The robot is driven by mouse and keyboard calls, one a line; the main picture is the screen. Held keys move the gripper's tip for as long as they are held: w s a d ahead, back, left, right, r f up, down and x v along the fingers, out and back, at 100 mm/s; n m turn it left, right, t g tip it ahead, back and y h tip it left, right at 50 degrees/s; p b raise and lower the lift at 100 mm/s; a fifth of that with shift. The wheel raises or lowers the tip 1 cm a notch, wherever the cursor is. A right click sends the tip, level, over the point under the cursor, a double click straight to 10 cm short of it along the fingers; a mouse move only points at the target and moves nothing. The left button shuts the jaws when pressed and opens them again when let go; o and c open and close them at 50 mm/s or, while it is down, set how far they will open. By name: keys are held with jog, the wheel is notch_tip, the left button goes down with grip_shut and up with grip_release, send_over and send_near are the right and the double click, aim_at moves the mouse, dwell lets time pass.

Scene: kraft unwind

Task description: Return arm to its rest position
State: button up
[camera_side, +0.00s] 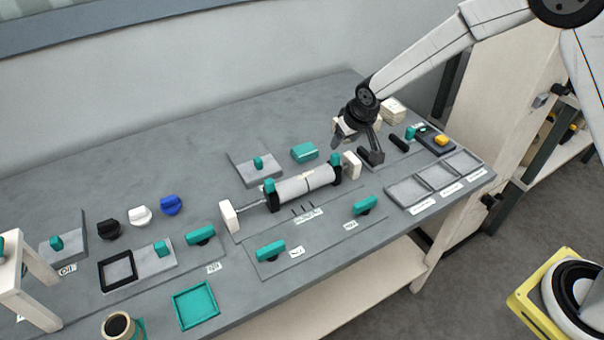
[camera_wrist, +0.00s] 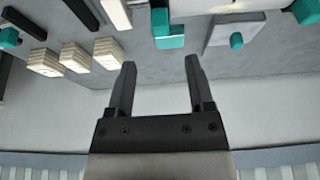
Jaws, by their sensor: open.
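My gripper (camera_side: 357,140) is in the side view above the back right part of the grey bench, near the right end of a pale roll (camera_side: 305,182) on a shaft. In the wrist view my gripper (camera_wrist: 158,75) shows two dark fingers spread apart with nothing between them. The arm reaches in from the upper right. I cannot tell the exact height of the fingertips over the bench.
A teal block (camera_side: 304,152) and a grey plate with a teal knob (camera_side: 258,163) lie left of my gripper. Pale stacked blocks (camera_side: 393,110) stand behind it. A control box with a yellow button (camera_side: 440,141) and grey trays (camera_side: 409,192) are to the right. The back left bench is clear.

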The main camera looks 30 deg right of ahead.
jog(key=s+d+r+g, duration=0.1)
jog(key=s+d+r, duration=0.1)
jog(key=s, duration=1)
jog(key=s+d+r, duration=0.3)
jog(key=s+d, duration=0.1)
jog(key=s, duration=0.8)
jog(key=shift+s+r+g, duration=0.15)
jog(key=shift+s+g, duration=0.25)
